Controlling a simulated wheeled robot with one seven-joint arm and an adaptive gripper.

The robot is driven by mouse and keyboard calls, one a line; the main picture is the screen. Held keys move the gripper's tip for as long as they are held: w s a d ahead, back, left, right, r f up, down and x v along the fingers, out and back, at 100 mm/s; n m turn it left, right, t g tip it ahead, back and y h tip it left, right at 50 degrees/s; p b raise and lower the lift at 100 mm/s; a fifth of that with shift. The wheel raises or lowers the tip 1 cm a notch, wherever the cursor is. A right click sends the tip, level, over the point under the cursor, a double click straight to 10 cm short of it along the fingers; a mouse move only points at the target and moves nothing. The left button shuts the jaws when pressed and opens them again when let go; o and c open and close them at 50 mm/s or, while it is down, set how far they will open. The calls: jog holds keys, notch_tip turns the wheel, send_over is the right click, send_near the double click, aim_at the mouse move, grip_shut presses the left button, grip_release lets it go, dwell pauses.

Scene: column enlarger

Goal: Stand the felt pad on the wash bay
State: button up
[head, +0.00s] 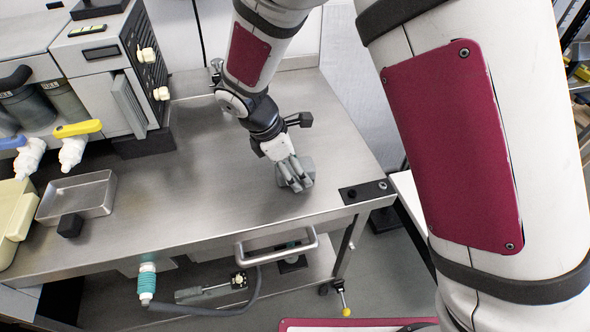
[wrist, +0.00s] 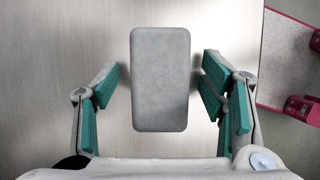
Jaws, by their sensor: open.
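The felt pad (wrist: 160,78) is a light grey rounded block, seen from above in the wrist view on the pale metal top. My gripper (wrist: 160,88) is open, with one green-lined finger on each side of the pad and a gap on both sides. In the head view my gripper (head: 296,178) is low over the right part of the steel bench, and its fingers largely hide the pad. I cannot tell for sure which part is the wash bay; a shallow steel tray (head: 91,194) is at the bench's left.
A black block (head: 69,225) stands by the tray's front edge. Taps with yellow (head: 77,129) and blue handles and a grey machine (head: 110,75) crowd the back left. The middle of the bench (head: 190,190) is clear. A handle rail (head: 277,246) juts from the bench front.

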jog(key=c, duration=1.1)
